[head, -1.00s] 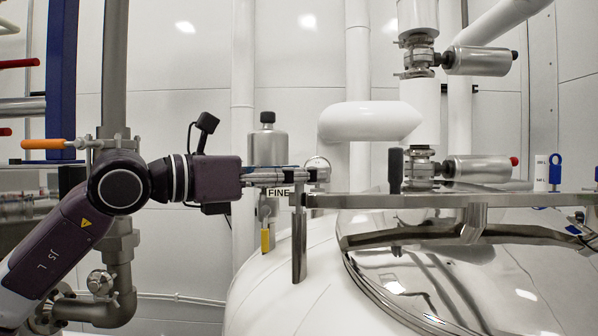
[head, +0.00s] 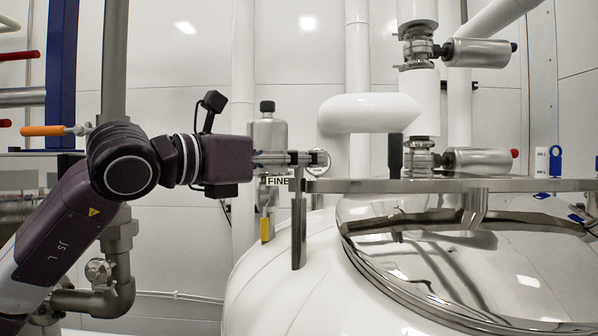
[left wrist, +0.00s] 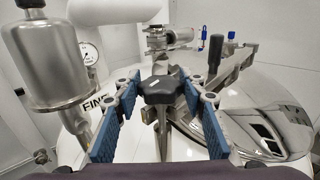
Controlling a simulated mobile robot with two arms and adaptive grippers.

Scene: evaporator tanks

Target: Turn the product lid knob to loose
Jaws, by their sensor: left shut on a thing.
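The black lobed lid knob (left wrist: 160,90) sits in the middle of the left wrist view, on top of an upright metal rod. My left gripper (left wrist: 160,98) has its blue-padded fingers on either side of the knob and is shut on it. In the head view my left gripper (head: 322,158) reaches in level from the left, above the upright rod (head: 298,220) at the end of the lid's metal bar (head: 430,185). The knob is hard to make out there, behind the fingers. My right gripper is not in view.
The shiny domed lid (head: 470,260) lies on the white tank (head: 265,285). A steel canister (head: 268,135) and a gauge (left wrist: 89,53) stand close behind the gripper. White pipes (head: 358,120) and valves (head: 480,160) rise behind the lid.

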